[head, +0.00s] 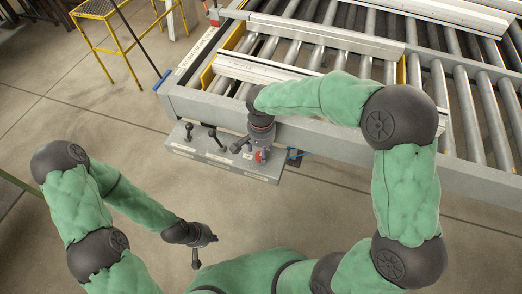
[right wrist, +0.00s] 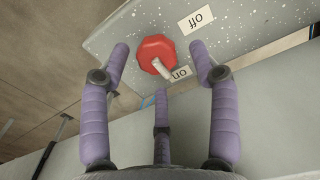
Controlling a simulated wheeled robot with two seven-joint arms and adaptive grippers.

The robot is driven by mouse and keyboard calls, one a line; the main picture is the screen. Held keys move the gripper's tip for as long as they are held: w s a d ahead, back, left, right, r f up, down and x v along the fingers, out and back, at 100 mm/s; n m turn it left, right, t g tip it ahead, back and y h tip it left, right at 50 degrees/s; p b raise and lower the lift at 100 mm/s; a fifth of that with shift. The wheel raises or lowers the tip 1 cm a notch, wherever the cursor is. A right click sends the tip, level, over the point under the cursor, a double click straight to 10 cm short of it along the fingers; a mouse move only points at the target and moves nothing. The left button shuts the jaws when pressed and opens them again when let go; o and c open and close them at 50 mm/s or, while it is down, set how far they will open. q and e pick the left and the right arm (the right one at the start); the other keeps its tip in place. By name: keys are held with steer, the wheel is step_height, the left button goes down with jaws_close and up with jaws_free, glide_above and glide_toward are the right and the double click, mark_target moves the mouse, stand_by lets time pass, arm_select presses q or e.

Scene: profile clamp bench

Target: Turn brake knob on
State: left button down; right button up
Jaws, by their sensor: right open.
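The brake knob (right wrist: 154,50) is red with several sides and sits on a speckled grey panel (right wrist: 120,30) in the right wrist view. A pale bar on it slants to the lower right, its end close to the "on" label (right wrist: 181,73). The "off" label (right wrist: 197,18) is farther up and right. My right gripper (right wrist: 159,62) is open, its purple fingers spread on either side of the knob, with no clear contact. In the head view a bit of red (head: 260,156) shows by my right gripper (head: 259,148). My left gripper (head: 200,247) hangs over the floor; its fingers are unclear.
Several black-knobbed levers (head: 214,136) stand on the grey ledge left of my right gripper. A roller conveyor (head: 455,95) with metal profiles (head: 262,70) lies behind. A yellow stand (head: 103,10) is at the back left. The floor around my left gripper is clear.

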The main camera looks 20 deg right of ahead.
step_height(320, 180, up, 11)
stand_by(0.4)
stand_by(0.4)
